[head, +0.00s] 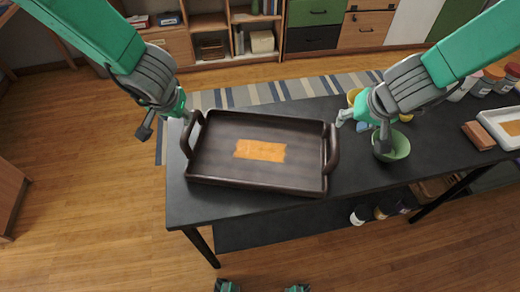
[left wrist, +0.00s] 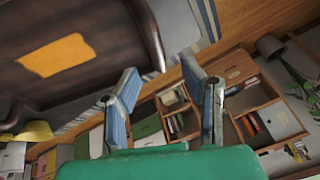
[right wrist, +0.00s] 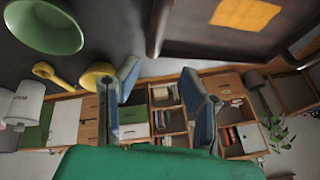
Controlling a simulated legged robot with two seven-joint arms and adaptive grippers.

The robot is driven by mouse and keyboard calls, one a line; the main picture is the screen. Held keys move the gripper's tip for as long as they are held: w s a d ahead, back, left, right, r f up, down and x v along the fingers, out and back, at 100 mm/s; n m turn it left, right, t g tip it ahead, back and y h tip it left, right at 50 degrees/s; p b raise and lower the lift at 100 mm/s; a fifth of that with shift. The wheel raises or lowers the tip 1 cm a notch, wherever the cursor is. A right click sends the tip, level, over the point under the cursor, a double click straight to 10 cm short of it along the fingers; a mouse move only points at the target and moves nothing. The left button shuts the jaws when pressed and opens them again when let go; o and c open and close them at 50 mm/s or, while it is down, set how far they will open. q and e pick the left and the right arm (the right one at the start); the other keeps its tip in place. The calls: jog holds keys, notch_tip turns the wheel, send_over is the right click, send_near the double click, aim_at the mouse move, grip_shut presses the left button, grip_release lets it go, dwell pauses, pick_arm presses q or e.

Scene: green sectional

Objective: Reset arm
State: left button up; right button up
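The task names no object. My left gripper (head: 168,125) is open and empty, just left of the dark brown tray (head: 225,183) and apart from its left handle. Its two fingers stand wide apart in the left wrist view (left wrist: 160,75), with the tray (left wrist: 100,15) beyond them. My right gripper (head: 362,130) is open and empty above the table, right of the tray's right handle. Its spread fingers show in the right wrist view (right wrist: 160,75) with nothing between them. The tray lies flat on the table with an orange rectangle (head: 260,151) in it.
The dark table (head: 240,210) carries a green bowl (head: 398,148) close to my right gripper. Several jars (head: 490,78) and a white tray (head: 498,128) stand at the right. Shelves and cabinets (head: 250,35) line the back. Open floor (head: 80,180) lies at the left.

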pick_arm(q)
jog(key=shift+d, duration=0.3)
pick_arm(e)
jog(key=shift+d+f, duration=0.15)
jog(key=shift+d, duration=0.2)
